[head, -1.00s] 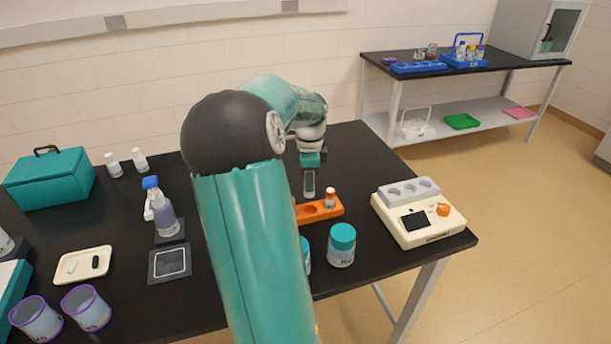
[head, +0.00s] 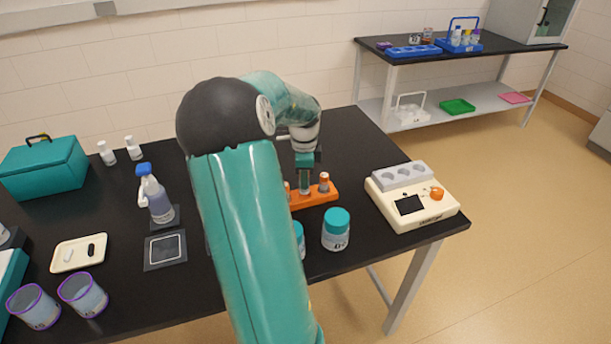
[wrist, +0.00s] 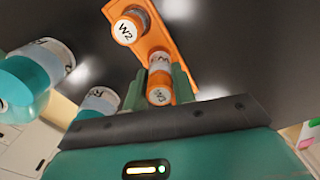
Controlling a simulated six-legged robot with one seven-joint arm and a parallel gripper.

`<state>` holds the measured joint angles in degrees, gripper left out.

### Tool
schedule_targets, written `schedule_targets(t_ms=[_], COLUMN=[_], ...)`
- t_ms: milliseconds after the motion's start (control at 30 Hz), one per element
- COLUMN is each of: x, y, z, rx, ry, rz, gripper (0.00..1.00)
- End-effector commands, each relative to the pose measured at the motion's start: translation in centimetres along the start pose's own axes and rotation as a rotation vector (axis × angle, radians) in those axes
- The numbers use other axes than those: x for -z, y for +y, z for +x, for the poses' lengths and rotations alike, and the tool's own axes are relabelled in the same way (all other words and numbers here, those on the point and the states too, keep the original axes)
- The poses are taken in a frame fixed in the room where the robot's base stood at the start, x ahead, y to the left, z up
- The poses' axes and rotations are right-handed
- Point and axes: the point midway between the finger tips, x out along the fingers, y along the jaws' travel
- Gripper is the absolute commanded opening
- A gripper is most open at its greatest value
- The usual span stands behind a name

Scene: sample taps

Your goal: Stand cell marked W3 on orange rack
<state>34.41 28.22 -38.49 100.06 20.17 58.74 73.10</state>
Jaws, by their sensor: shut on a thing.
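The orange rack (head: 318,197) stands on the black bench, partly behind my arm. It also shows in the wrist view (wrist: 180,42). My gripper (head: 305,188) points down at the rack's middle and is shut on a small cell (wrist: 159,93) with an orange top; its mark appears upside down and reads as W3. The held cell is over or in the rack; whether it rests in a hole is hidden. A cell marked W2 (wrist: 126,28) stands in the rack beside it. In the head view one cell (head: 323,181) stands right of my gripper and another shows partly at left.
A teal-lidded jar (head: 336,232) stands in front of the rack, with another partly behind my arm. A cream device with a grey block (head: 415,203) is at right. A spray bottle (head: 157,200), a tray (head: 79,253) and purple-rimmed cups (head: 84,292) are at left.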

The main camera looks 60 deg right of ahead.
Motion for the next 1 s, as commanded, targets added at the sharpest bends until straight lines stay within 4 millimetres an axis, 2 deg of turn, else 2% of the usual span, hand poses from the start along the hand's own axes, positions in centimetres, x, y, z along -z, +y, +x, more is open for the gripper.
schedule_targets(t_ms=[333, 633, 1000], x=[0.0, 0.1, 0.1], y=[0.0, 0.0, 0.0], z=[0.1, 1.3, 1.4], rx=[0.0, 0.0, 0.0], ry=[0.0, 0.0, 0.0], rz=[0.0, 0.001, 0.0], gripper=[0.09, 0.09, 0.09])
